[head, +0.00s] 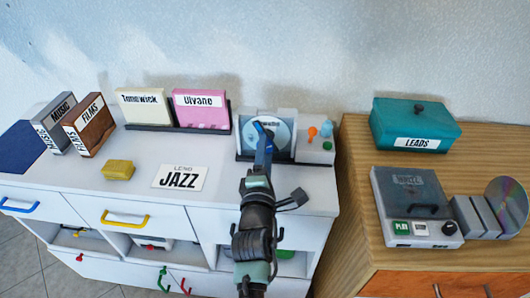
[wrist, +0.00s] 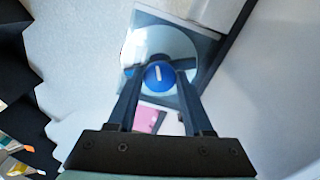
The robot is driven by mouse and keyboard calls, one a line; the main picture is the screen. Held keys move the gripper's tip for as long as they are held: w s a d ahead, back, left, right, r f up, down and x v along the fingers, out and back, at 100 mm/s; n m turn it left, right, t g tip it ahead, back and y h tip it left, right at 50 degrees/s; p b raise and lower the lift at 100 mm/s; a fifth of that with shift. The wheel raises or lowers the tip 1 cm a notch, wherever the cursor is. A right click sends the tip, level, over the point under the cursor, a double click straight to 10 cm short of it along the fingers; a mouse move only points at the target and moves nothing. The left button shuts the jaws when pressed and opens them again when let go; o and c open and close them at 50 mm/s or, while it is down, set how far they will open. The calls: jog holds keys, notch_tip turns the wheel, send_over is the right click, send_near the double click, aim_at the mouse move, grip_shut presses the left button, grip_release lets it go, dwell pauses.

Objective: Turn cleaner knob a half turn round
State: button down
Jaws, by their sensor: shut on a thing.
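The disc cleaner (head: 284,134) stands at the right end of the white cabinet top, with a pale disc upright in it. In the wrist view, the blue cleaner knob (wrist: 158,75) sits in front of the disc (wrist: 134,45). A white mark on the knob runs nearly up and down in that view. My gripper (wrist: 160,78) is shut on the knob, one dark finger at each side. In the head view my gripper (head: 264,140) reaches the cleaner from the front and hides the knob and part of the disc.
A small grey box (head: 314,150) with orange, blue and green parts stands right beside the cleaner. Yellow and pink sleeves (head: 201,110) stand in a dark rack to its left. A JAZZ card (head: 181,177) and a yellow block (head: 118,169) lie further left. A wooden cabinet (head: 356,150) stands right.

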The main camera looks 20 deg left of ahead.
jog(key=m, duration=0.2)
jog(key=m+b, duration=0.1)
jog(key=m, duration=0.2)
jog(key=shift+f+m, duration=0.2)
jog(key=shift+m, duration=0.1)
jog(key=m+b, duration=0.2)
jog(key=m, duration=0.4)
jog(key=shift+f+b, duration=0.1)
jog(key=shift+b, duration=0.2)
jog(key=m+b, duration=0.2)
jog(key=m, duration=0.4)
jog(key=shift+a+m, duration=0.1)
jog(key=shift+m, duration=0.3)
jog(key=m+b, duration=0.1)
jog(key=m, duration=0.4)
jog(key=shift+b, duration=0.3)
jog(key=shift+m, duration=0.3)
jog(key=shift+c, duration=1.5)
grip_release()
jog(key=v, duration=1.3)
jog(key=shift+p, duration=0.45)
